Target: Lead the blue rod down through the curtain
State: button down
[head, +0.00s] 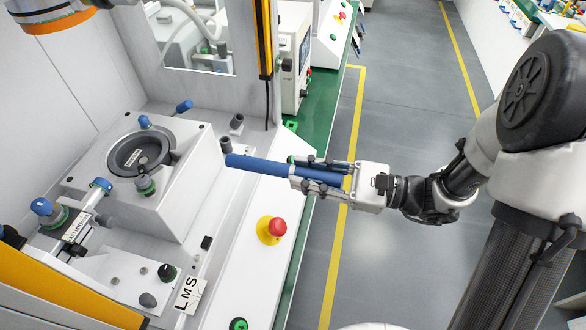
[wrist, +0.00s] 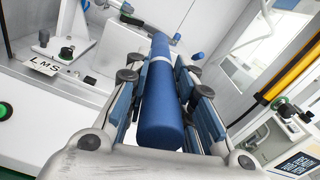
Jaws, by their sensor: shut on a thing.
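My gripper (head: 294,172) is shut on the blue rod (head: 258,165), near a pale band around it. The rod lies nearly level, its free end pointing left toward the press. In the wrist view the rod (wrist: 161,110) runs away between both fingers. The curtain shows as two yellow-and-black bars: an upright one (head: 263,40) at the back right of the opening and another (head: 62,292) at lower left. The rod's tip appears between them, in front of the white press block (head: 185,195); its exact depth against the curtain I cannot tell.
A round dark die (head: 138,155) sits in the block, with blue-capped fittings around it. A red emergency button (head: 277,227) on yellow stands below the rod. An LMS label (head: 187,293) and knobs lie on the front ledge.

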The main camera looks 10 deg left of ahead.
jog(key=d, duration=0.8)
jog(key=shift+s+p, duration=0.35)
jog(key=shift+p, duration=0.05)
